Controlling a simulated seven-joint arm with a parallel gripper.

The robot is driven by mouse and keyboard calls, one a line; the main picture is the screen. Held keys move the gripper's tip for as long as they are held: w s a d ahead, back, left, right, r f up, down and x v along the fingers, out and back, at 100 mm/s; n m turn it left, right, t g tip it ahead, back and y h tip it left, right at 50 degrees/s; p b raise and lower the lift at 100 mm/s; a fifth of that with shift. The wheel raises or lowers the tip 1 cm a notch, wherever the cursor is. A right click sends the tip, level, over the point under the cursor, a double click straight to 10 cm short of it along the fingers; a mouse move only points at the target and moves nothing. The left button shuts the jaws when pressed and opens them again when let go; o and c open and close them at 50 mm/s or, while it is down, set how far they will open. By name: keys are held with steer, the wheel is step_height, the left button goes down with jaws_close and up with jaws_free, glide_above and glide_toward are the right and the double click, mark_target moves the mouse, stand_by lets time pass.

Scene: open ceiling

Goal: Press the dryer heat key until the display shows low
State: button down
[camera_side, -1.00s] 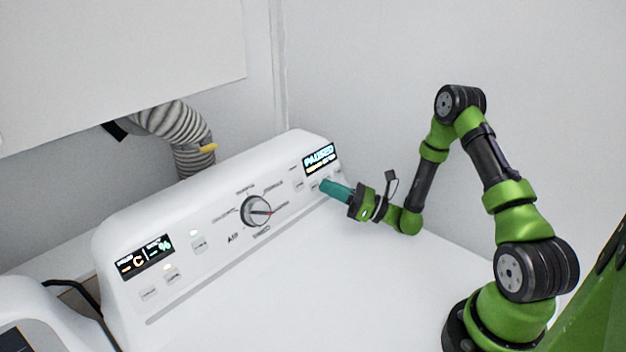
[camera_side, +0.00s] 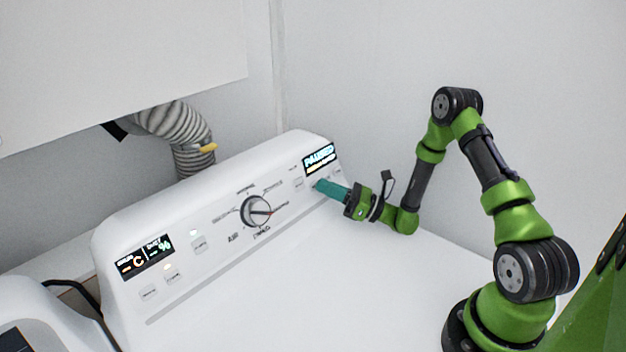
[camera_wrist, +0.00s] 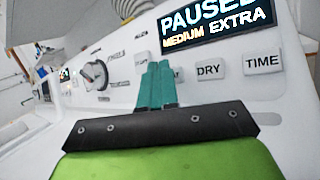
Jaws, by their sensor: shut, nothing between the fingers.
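The dryer's white panel carries a lit display (camera_side: 320,159) at its right end. In the wrist view the display (camera_wrist: 217,24) reads PAUSED, with MEDIUM EXTRA below. Under it are a DRY key (camera_wrist: 209,70), a TIME key (camera_wrist: 263,62) and, left of DRY, a key (camera_wrist: 178,75) showing only "AT", partly hidden by my fingers; it looks like the heat key. My gripper (camera_side: 318,186) is shut and empty, its teal fingertips (camera_wrist: 158,66) at the panel over the left part of that key. I cannot tell whether they touch it.
A knob (camera_side: 257,210) sits mid-panel, left of my gripper. A second display (camera_side: 145,257) and several small keys are at the panel's left end. A ribbed duct (camera_side: 180,130) rises behind the panel. The white top (camera_side: 300,285) before the panel is clear.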

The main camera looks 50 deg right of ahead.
steer(key=shift+w+f, duration=0.15)
steer(key=shift+w, duration=0.15)
steer(key=shift+s, duration=0.1)
stand_by(0.4)
steer(key=shift+s+r, duration=0.3)
steer(key=shift+s, duration=0.4)
steer(key=shift+s, duration=0.1)
steer(key=shift+s+r, duration=0.3)
steer(key=shift+s, duration=0.45)
steer(key=shift+s+r, duration=0.3)
steer(key=shift+s, duration=0.45)
steer(key=shift+s+r, duration=0.3)
steer(key=shift+s, duration=0.45)
stand_by(1.4)
steer(key=s, duration=0.1)
steer(key=s+r, duration=0.1)
steer(key=s, duration=0.1)
steer(key=shift+s+r, duration=0.1)
steer(key=shift+s, duration=0.2)
